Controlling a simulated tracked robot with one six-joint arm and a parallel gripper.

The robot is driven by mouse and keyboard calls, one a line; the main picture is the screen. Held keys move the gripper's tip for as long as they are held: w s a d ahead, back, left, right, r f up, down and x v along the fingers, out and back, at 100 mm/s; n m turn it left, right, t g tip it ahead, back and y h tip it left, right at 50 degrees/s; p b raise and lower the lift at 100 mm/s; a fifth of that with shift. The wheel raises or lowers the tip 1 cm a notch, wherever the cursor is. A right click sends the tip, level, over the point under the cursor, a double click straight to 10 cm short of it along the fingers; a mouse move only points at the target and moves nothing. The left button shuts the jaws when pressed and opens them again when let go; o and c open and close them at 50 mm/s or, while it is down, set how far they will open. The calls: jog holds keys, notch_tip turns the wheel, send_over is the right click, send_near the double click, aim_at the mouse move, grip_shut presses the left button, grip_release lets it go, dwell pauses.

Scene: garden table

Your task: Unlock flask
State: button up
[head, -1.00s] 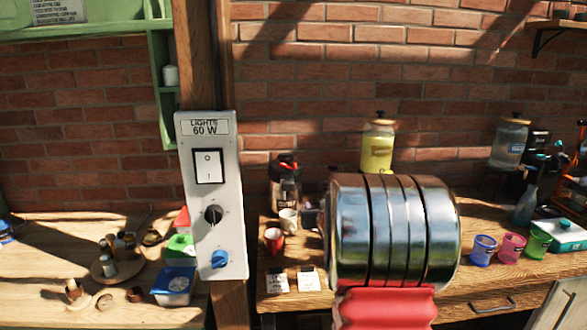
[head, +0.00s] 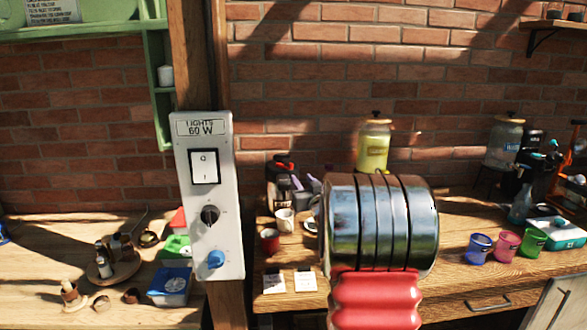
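I cannot tell for sure which object is the flask. A dark container with a red top (head: 284,180) stands at the back of the right table, left of a large shiny metal cylinder with a red ribbed part below it, which looks like my own arm. A tall black vessel (head: 531,150) stands at the back right, partly overlapped by other things. No lock or catch is readable on either. My gripper's fingers do not show; the metal cylinder covers the middle of the right table.
A white switch panel (head: 207,250) on a wooden post (head: 201,60) stands between two tables. Near the cylinder are a red mug (head: 270,241), a white mug (head: 285,219) and a yellow-filled jar (head: 373,146). A blue cup (head: 479,249) and other coloured cups stand right.

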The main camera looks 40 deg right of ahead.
aim_at(292, 165)
jog(key=x, duration=1.2)
jog(key=shift+c, duration=0.4)
grip_shut()
